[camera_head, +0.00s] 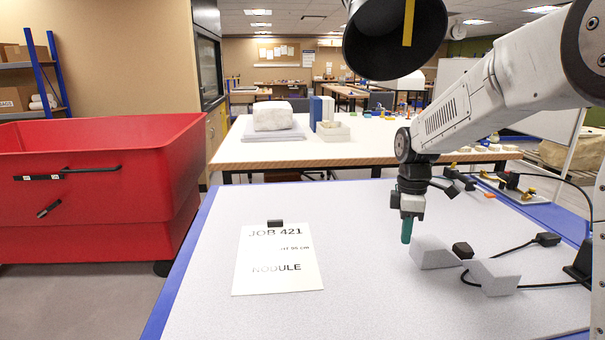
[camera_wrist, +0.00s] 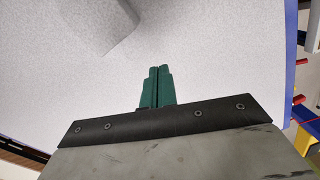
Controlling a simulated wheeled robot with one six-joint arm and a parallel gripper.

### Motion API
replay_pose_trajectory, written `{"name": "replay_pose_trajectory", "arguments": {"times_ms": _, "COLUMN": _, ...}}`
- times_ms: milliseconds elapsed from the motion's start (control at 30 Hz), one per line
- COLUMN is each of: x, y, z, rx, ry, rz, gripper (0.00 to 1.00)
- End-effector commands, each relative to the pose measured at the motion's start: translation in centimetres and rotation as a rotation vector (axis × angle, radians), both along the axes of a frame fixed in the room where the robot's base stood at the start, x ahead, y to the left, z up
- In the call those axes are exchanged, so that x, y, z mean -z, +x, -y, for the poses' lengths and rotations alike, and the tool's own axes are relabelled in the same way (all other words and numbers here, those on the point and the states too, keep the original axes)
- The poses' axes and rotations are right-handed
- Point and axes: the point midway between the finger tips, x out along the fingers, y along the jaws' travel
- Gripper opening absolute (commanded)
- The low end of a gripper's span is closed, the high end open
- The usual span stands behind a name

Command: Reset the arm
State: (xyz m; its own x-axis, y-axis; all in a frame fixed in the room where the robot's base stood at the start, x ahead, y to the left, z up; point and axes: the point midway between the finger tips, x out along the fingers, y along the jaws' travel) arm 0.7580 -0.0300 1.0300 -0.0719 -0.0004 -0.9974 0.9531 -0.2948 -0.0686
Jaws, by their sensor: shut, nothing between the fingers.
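My arm reaches in from the right in the head view. My gripper (camera_head: 406,238) points down above the light work table (camera_head: 360,300), just left of two pale grey blocks. In the wrist view the green fingers of my gripper (camera_wrist: 158,72) are together with nothing between them. One pale grey block (camera_head: 430,252) is close beside the fingertips; I cannot tell whether they touch. The other pale block (camera_head: 494,277) lies to the right. In the wrist view, a grey block (camera_wrist: 95,22) shows at the top left, apart from the fingers.
A job sheet (camera_head: 278,262) with a black clip lies on the table. A small black block (camera_head: 462,250) and cables lie by the pale blocks. A black round hood (camera_head: 395,45) hangs overhead near my arm. A red bin (camera_head: 100,200) stands left. The table's front middle is clear.

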Motion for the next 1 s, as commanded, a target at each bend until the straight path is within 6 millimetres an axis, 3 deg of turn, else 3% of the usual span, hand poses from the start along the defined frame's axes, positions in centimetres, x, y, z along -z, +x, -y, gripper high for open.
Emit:
{"name": "replay_pose_trajectory", "arguments": {"times_ms": 200, "x": -2.1, "y": -8.5, "z": 0.0, "rx": 0.476, "ry": -0.046, "rz": -0.045, "gripper": 0.00}}
{"name": "replay_pose_trajectory", "arguments": {"times_ms": 500, "x": -5.0, "y": -19.3, "z": 0.1, "rx": 0.942, "ry": -0.085, "rz": -0.029, "gripper": 0.00}}
{"name": "replay_pose_trajectory", "arguments": {"times_ms": 800, "x": -5.8, "y": -28.4, "z": 0.1, "rx": 1.230, "ry": -0.071, "rz": 0.029, "gripper": 0.00}}
{"name": "replay_pose_trajectory", "arguments": {"times_ms": 1000, "x": -5.8, "y": -32.5, "z": 0.1, "rx": 1.277, "ry": -0.029, "rz": 0.090, "gripper": 0.00}}
